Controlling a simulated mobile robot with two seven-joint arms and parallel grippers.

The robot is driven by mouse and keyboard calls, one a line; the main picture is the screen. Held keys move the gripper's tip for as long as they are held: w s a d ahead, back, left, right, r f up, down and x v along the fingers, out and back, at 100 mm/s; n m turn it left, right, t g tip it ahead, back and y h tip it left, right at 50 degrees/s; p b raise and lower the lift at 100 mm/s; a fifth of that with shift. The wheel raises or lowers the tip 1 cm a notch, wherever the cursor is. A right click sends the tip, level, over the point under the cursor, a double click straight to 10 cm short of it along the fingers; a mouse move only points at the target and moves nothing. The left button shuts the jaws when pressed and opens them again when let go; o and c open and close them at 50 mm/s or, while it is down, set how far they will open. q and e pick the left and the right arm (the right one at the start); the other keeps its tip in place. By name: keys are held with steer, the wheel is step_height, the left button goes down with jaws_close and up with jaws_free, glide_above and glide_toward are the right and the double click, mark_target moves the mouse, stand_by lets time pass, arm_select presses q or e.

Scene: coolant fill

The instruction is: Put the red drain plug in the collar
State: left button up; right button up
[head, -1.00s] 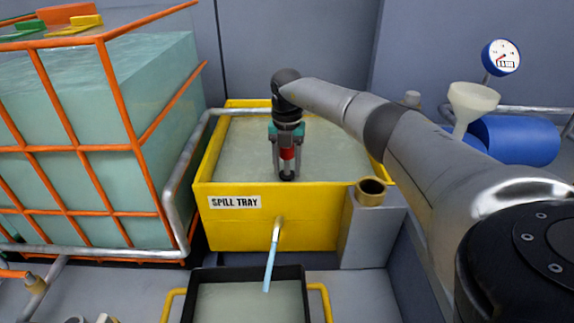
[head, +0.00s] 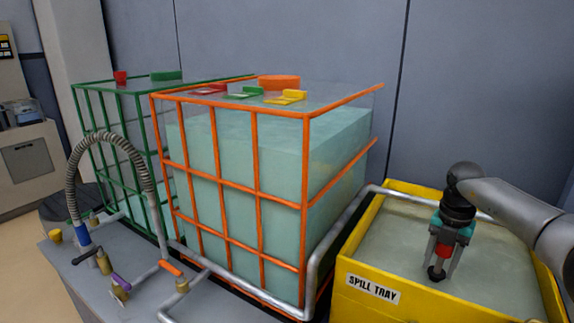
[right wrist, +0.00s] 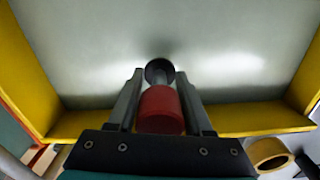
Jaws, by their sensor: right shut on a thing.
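The red drain plug (head: 443,251) has a red body and a dark rounded end that points down. My right gripper (head: 439,268) is shut on it and holds it over the liquid inside the yellow spill tray; I cannot tell its exact height. In the right wrist view the red plug (right wrist: 162,110) sits between the two fingers (right wrist: 160,75), with its dark end beyond them. A brass ring (right wrist: 268,153), which looks like the collar, shows at the lower right there, outside the tray wall and empty-handed of the plug. My left gripper is out of view.
The yellow spill tray (head: 372,290) has raised walls around the gripper. Left of it stand an orange-caged tank (head: 305,190) and a green-caged tank (head: 90,145). A grey pipe (head: 330,240) runs beside the tray. A ribbed hose (head: 108,137) arches at the left.

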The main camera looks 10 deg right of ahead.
arm_select(q)
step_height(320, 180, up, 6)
steer(key=p, duration=0.6)
arm_select(e)
step_height(320, 180, up, 8)
steer(key=shift+f, duration=0.15)
steer(key=s+a+r+n+b, duration=0.1)
steer(key=s+a+n+b, duration=0.15)
steer(key=a+n, duration=1.65)
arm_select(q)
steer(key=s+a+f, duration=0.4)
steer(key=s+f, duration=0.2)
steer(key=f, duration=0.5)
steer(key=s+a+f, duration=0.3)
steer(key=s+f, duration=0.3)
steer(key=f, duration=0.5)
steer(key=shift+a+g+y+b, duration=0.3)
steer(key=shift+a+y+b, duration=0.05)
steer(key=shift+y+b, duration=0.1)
arm_select(e)
steer(key=s+a+n, duration=0.3)
steer(key=s+n, duration=0.3)
steer(key=n, duration=0.7)
steer(key=s+a+r+n, duration=0.1)
steer(key=s+a+n, duration=0.3)
steer(key=n, duration=0.9)
steer(key=s, duration=0.3)
steer(key=shift+r+n, duration=0.3)
steer(key=shift+n, duration=0.1)
